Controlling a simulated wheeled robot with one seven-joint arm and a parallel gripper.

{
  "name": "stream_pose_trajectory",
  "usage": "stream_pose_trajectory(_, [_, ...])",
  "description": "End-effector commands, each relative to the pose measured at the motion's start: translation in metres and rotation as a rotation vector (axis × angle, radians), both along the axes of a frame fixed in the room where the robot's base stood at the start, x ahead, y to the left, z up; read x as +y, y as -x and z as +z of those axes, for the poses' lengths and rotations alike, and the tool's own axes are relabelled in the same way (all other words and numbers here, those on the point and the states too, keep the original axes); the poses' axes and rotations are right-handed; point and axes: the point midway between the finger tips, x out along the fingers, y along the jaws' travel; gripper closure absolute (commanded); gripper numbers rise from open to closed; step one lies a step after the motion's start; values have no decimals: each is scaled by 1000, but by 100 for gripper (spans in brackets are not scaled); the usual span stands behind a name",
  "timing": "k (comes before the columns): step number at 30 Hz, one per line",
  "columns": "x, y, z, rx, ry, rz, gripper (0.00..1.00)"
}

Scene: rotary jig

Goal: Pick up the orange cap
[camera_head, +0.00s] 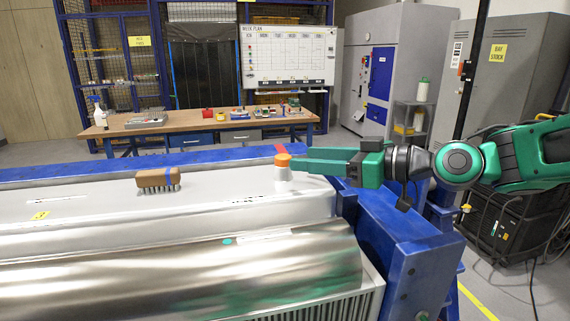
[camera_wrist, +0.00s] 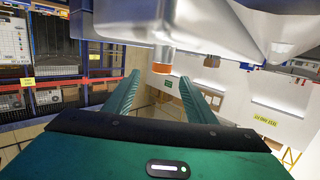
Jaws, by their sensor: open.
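The orange cap (camera_head: 283,159) sits on a short pale cylinder (camera_head: 283,174) near the right end of the grey jig top. My gripper (camera_head: 294,160) reaches in from the right, level, with its green fingers pointing left and their tips close to the cap. In the wrist view, which looks upside down, the cap (camera_wrist: 161,68) shows between the tips of my open gripper (camera_wrist: 160,77), with a gap on each side. Nothing is held. I cannot tell how far past the tips the cap lies.
A brown brush (camera_head: 157,179) stands bristles down on the jig's grey top, left of the cap. The jig's blue end frame (camera_head: 400,245) lies below my arm. A wooden workbench (camera_head: 190,127) with small items stands behind. The jig top between brush and cap is clear.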

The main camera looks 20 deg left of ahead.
Motion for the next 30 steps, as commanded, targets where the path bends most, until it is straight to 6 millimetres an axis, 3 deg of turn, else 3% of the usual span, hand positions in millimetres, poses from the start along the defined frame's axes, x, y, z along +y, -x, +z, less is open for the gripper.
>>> stream_pose_trajectory(9, [39,-8,-7,-1,0,2,49])
stream_pose_trajectory(18, [43,-10,-8,0,0,-1,49])
stream_pose_trajectory(24, [43,-10,-8,0,0,-1,92])
stream_pose_trajectory(30, [42,-10,-8,0,0,-1,93])
